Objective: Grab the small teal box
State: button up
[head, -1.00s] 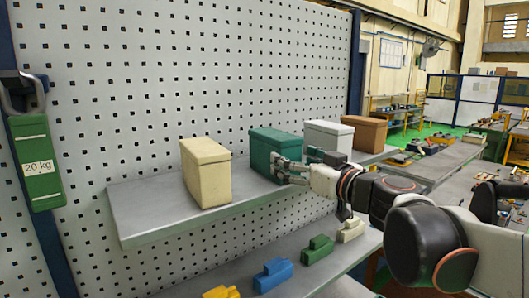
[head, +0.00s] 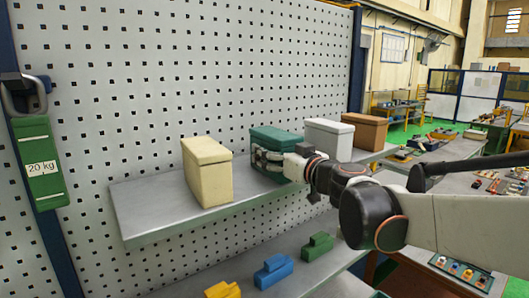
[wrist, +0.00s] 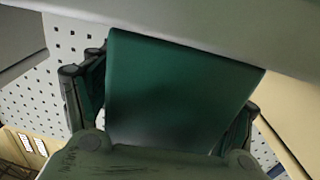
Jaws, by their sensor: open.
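The small teal box (head: 275,138) stands on the upper grey shelf, between a cream box and a white box. In the wrist view the box (wrist: 170,95) fills the middle, very close to the camera. My gripper (head: 262,160) is at the front of the box in the head view, hiding its lower front. In the wrist view my gripper (wrist: 165,105) has one finger on each side of the box, spread apart. Whether the fingers touch its sides I cannot tell.
The cream box (head: 207,173) stands left on the upper shelf (head: 150,215); the white box (head: 328,138) and a brown box (head: 365,131) stand right. A pegboard wall (head: 110,110) rises behind. A lower shelf holds a blue block (head: 273,271) and other colored blocks.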

jog(key=c, duration=1.2)
jog(key=shift+c, duration=0.2)
